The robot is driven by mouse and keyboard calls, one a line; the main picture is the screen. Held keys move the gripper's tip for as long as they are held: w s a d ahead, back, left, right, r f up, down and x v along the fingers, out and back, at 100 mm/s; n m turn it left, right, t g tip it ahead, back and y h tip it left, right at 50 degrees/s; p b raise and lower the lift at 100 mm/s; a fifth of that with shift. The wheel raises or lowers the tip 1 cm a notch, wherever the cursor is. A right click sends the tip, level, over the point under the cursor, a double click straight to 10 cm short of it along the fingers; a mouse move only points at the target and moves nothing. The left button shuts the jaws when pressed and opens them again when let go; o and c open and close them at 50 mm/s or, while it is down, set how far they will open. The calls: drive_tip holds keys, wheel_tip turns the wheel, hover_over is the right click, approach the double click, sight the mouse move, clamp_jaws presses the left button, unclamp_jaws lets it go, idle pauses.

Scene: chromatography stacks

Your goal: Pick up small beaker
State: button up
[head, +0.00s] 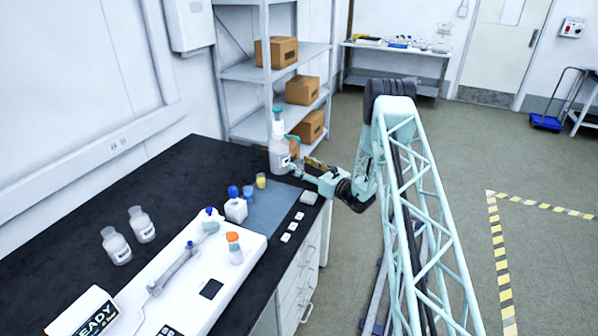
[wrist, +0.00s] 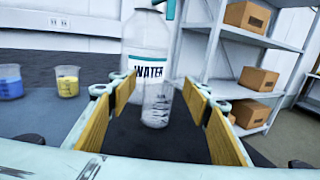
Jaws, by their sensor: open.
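A clear, empty-looking small beaker (wrist: 157,104) stands upright on the dark bench in the wrist view, in front of the water bottle (wrist: 148,45). My gripper (wrist: 159,92) is open, with a yellow-padded finger on either side in the picture. The beaker appears between or just beyond the fingertips, with gaps at both sides and no visible contact. In the head view, my gripper (head: 306,170) is low at the bench's far right end, beside the water bottle (head: 279,155). The beaker is hard to make out there.
A yellow-filled beaker (wrist: 67,82) and a blue-filled beaker (wrist: 10,82) stand left of my gripper. A shelf rack (head: 268,70) with cardboard boxes is behind the bench. A white instrument (head: 205,275) and bottles occupy the near bench.

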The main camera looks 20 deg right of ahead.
idle(0.4)
drive_tip(key=c, duration=1)
drive_tip(key=shift+r, duration=0.15)
drive_tip(key=shift+r+p, duration=0.4)
drive_tip(key=shift+r, duration=1.25)
drive_tip(key=s, duration=0.5)
drive_tip(key=s+r+p, duration=0.1)
drive_tip(key=s, duration=1)
drive_tip(key=shift+a+r+p, duration=0.2)
drive_tip(key=shift+p, duration=0.1)
drive_tip(key=s+a+r+n+g+y, duration=0.2)
drive_tip(key=s+a+r+y, duration=0.1)
drive_tip(key=a, duration=0.6)
drive_tip(key=s+a+r+n+g+y, duration=0.2)
drive_tip(key=a+r, duration=0.3)
drive_tip(key=a, duration=0.5)
drive_tip(key=s+a+r+n+g+y, duration=0.2)
drive_tip(key=s+a+r+n+y, duration=0.1)
drive_tip(key=a, duration=0.7)
drive_tip(key=shift+s+a+r+g+y, duration=0.2)
drive_tip(key=shift+s+r+g+y, duration=0.2)
drive_tip(key=shift+s+r+y, duration=0.35)
